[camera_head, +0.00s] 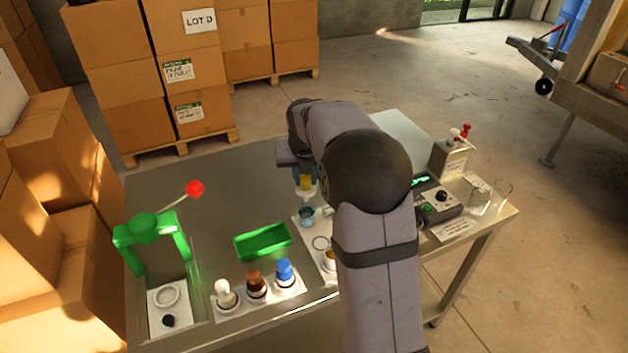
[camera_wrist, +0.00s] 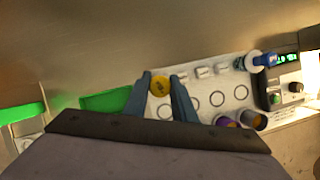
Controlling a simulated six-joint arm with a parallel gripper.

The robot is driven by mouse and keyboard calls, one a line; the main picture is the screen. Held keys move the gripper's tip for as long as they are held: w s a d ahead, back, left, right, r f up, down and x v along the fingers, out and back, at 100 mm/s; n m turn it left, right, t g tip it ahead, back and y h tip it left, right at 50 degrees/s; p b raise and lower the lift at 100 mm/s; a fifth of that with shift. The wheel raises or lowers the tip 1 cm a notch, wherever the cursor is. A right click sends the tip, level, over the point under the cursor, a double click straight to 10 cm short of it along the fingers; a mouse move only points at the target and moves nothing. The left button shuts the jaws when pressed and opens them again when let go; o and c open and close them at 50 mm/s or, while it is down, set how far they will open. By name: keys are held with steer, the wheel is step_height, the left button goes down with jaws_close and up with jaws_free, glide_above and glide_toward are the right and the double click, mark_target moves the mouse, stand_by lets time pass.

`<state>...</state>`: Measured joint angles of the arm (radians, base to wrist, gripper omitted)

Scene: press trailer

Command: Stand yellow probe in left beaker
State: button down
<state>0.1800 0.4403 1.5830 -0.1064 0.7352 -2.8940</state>
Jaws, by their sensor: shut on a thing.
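My gripper (camera_head: 304,172) is shut on the yellow probe (camera_head: 305,183), which hangs below the fingers in the head view, over the white plate. In the wrist view, the probe's round yellow top (camera_wrist: 160,86) sits between the two blue-grey fingers (camera_wrist: 161,97). A small pale-blue piece (camera_head: 307,214) shows just under the probe; I cannot tell whether it is part of it. Two clear glass beakers stand at the table's right end: the left beaker (camera_head: 480,202) and the right one (camera_head: 503,192). My gripper is well to the left of both. My arm hides part of the table between.
The white plate (camera_wrist: 212,71) has several ringed spots and a blue-topped item (camera_wrist: 265,60). A green tray (camera_head: 262,241), capped bottles (camera_head: 256,284) and a green lever press (camera_head: 150,228) are left.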

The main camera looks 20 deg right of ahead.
mark_target(306, 192)
steer(key=shift+f, duration=0.1)
step_height(306, 192, down, 6)
steer(key=b, duration=0.5)
steer(key=shift+r, duration=0.2)
steer(key=shift+p, duration=0.35)
stand_by(1.5)
steer(key=shift+f+b, duration=0.35)
steer(key=shift+f, duration=0.3)
stand_by(0.5)
steer(key=c, duration=1.7)
jaws_free()
steer(key=shift+c, duration=0.2)
steer(key=shift+s+r, duration=0.1)
steer(key=shift+r, duration=0.05)
steer(key=p+v, duration=0.8)
steer(key=v, duration=0.2)
steer(key=shift+s+r, duration=0.15)
steer(key=shift+r, duration=0.25)
